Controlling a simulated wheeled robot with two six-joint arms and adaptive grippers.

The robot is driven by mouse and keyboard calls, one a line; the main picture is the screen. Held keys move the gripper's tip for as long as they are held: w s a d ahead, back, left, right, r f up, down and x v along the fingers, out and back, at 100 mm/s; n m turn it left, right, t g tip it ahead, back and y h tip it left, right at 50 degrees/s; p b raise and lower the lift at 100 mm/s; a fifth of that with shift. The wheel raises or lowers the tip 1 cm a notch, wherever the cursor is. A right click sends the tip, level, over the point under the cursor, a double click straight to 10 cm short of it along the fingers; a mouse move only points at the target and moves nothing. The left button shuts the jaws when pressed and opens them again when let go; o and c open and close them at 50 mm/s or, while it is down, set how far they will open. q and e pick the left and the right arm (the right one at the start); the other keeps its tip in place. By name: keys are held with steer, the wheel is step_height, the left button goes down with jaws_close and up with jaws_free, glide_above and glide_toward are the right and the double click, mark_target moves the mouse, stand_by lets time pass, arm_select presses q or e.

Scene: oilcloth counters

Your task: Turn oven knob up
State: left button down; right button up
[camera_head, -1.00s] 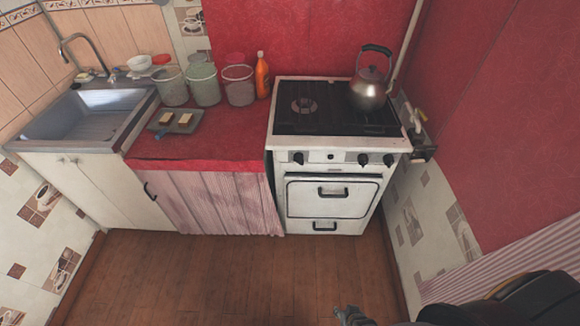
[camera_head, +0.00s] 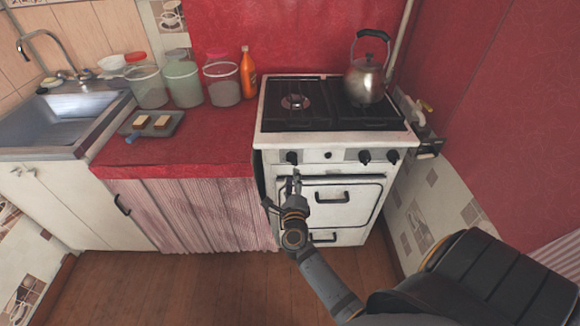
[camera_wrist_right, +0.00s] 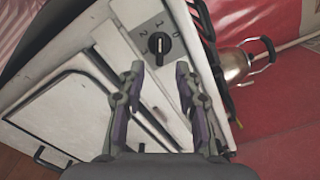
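The white oven (camera_head: 345,160) stands against the red wall, with black knobs along its front panel. My right gripper (camera_head: 293,176) is just below and in front of the left knob. In the right wrist view a black knob (camera_wrist_right: 158,44) with a white pointer line shows on a numbered plate, beyond and between the fingertips. My right gripper (camera_wrist_right: 158,70) is open and empty there, apart from the knob. My left gripper is not in view.
A metal kettle (camera_head: 366,75) stands on the stove's back right. Several jars (camera_head: 185,84), an orange bottle (camera_head: 248,72) and a tray (camera_head: 150,124) are on the red counter. Oven door handles (camera_head: 327,197) protrude below the knobs.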

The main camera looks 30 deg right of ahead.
mark_target(292, 164)
steer(key=x, duration=0.6)
steer(key=shift+w+d, duration=0.15)
steer(key=shift+w, duration=0.05)
jaws_close()
